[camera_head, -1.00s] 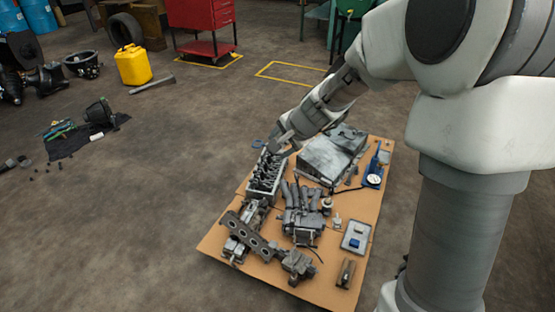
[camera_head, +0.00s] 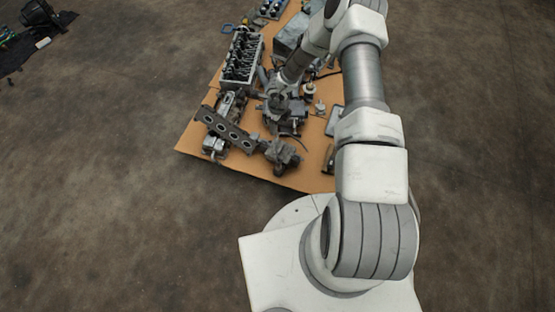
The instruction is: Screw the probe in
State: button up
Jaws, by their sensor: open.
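My gripper (camera_head: 277,100) is small in the view and points down over the middle of the cardboard sheet, above the dark manifold part (camera_head: 291,122). Its fingers look apart, with nothing seen between them. I cannot tell whether it touches the parts below. The probe cannot be made out for certain. A small upright metal fitting (camera_head: 320,108) stands to the right of my gripper, and a pale round-topped part (camera_head: 309,90) stands just behind it.
The cardboard sheet (camera_head: 190,143) lies on the floor, crowded with engine parts. An engine head (camera_head: 242,58) is at the left, a flat plate with holes (camera_head: 225,129) at the front left, and a small housing (camera_head: 283,156) near the front edge.

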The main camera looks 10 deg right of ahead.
jog(key=m+g, duration=0.1)
jog(key=m, duration=0.1)
send_over(278, 161)
notch_tip(278, 161, down, 6)
notch_tip(278, 161, down, 17)
jog(key=b, duration=0.6)
jog(key=shift+d, duration=0.1)
jog(key=shift+w, duration=0.1)
jog(key=shift+r, duration=0.1)
jog(key=shift+c, duration=0.3)
grip_shut()
